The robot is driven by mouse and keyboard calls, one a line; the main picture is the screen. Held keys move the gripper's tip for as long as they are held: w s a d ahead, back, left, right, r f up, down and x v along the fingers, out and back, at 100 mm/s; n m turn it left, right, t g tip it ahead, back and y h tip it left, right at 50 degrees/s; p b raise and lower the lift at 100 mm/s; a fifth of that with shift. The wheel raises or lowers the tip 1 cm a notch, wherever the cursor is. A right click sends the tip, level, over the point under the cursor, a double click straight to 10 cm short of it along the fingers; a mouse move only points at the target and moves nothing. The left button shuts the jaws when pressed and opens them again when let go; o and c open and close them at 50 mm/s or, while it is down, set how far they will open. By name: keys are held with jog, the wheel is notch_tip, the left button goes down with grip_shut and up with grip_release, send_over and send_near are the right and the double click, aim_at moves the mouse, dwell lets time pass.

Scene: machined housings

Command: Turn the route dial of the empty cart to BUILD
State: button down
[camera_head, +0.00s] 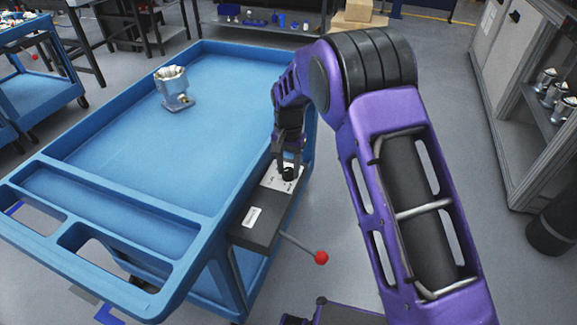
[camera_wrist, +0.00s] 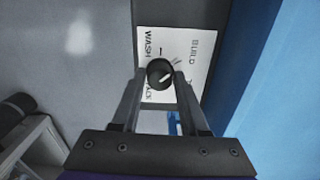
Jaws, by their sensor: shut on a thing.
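A blue cart (camera_head: 130,205) fills the middle of the head view. A metal housing (camera_head: 174,88) stands on its top deck near the far left. A dark box (camera_head: 256,228) on the cart's right side carries a white label plate (camera_head: 270,182) and the black route dial (camera_head: 288,173). In the wrist view, the plate (camera_wrist: 190,45) reads WASH and BUILD; the other labels are partly covered. My gripper (camera_wrist: 160,82) is shut on the dial (camera_wrist: 158,70), one finger on each side. A short white mark shows on the dial, but its exact setting is unclear.
A lever with a red knob (camera_head: 321,257) sticks out from the box. Another blue cart (camera_head: 40,95) stands at the left. A grey cabinet (camera_head: 500,90) with metal parts stands at the right. Open grey floor lies between.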

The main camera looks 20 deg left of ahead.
aim_at(289, 170)
jog(key=shift+m, duration=1.1)
jog(key=shift+c, duration=2.2)
grip_release()
notch_tip(289, 170, up, 18)
jog(key=p, duration=0.2)
jog(key=shift+f, duration=0.25)
